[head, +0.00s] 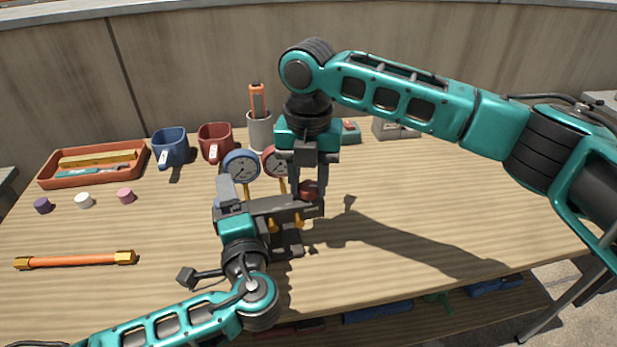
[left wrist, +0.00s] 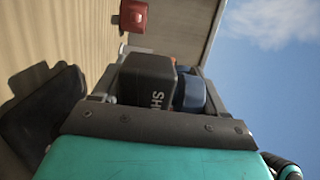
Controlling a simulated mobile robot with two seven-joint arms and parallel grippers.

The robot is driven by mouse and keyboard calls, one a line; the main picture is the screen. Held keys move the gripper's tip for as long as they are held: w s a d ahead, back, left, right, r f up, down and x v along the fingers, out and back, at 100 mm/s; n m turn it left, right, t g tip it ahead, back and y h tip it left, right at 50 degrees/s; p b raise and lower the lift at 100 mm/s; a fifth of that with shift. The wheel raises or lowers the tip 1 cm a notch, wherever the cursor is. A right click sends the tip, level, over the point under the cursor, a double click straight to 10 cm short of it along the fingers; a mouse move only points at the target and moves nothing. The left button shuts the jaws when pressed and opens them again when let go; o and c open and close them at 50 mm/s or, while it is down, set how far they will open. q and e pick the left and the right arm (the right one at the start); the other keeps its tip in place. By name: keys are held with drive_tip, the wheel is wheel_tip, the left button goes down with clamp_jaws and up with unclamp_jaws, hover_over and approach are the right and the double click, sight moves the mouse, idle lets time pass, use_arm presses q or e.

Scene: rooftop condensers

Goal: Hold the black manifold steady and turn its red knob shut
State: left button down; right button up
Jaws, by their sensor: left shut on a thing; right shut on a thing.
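The black manifold (head: 270,206) is on the wooden table, with a blue gauge (head: 241,166) and a red gauge (head: 273,160) above it and brass fittings below. My left gripper (head: 229,196) is shut on the manifold's left end. In the left wrist view the manifold's dark body (left wrist: 146,82) sits between the fingers, with a blue knob (left wrist: 190,95) beside it. My right gripper (head: 309,184) points down from above and is shut on the red knob (head: 309,190) at the manifold's right end. Its fingers partly hide the knob.
An orange tray (head: 50,181), small caps (head: 84,200) and an orange bar (head: 75,260) lie left.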

sight(309, 186)
drive_tip(key=m, duration=0.3)
drive_tip(key=shift+m, duration=0.4)
drive_tip(key=m, duration=0.9)
drive_tip(key=shift+m, duration=0.4)
drive_tip(key=o, duration=1)
drive_tip(key=shift+o, duration=0.2)
wheel_tip(309, 186, up, 12)
use_arm(q)
unclamp_jaws()
